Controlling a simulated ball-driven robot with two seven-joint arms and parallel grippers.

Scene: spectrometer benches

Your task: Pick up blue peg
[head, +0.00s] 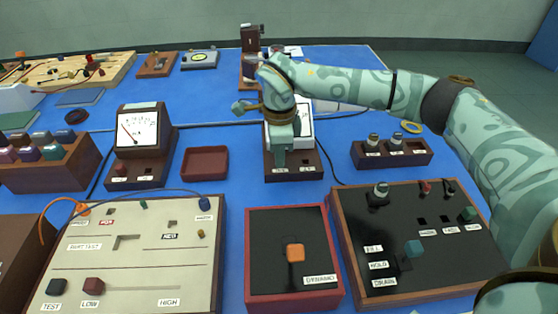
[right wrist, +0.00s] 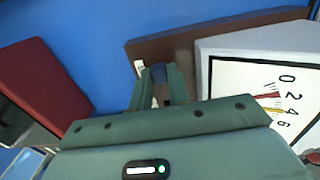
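My right gripper (head: 283,168) reaches down at the front of the middle meter box (head: 310,170). In the right wrist view its two green fingers (right wrist: 160,82) stand on either side of a small dark blue piece, which looks like the blue peg (right wrist: 159,73), at the box's brown base. I cannot tell whether the fingers press on it. In the head view the gripper hides that spot. My left gripper is not in view.
An empty dark red tray (head: 205,149) lies left of the middle meter box. Another meter box (head: 138,145) stands further left. A brown socket block (head: 390,165) is to the right. A red-framed panel (head: 294,211) and a black valve panel (head: 360,290) lie in front.

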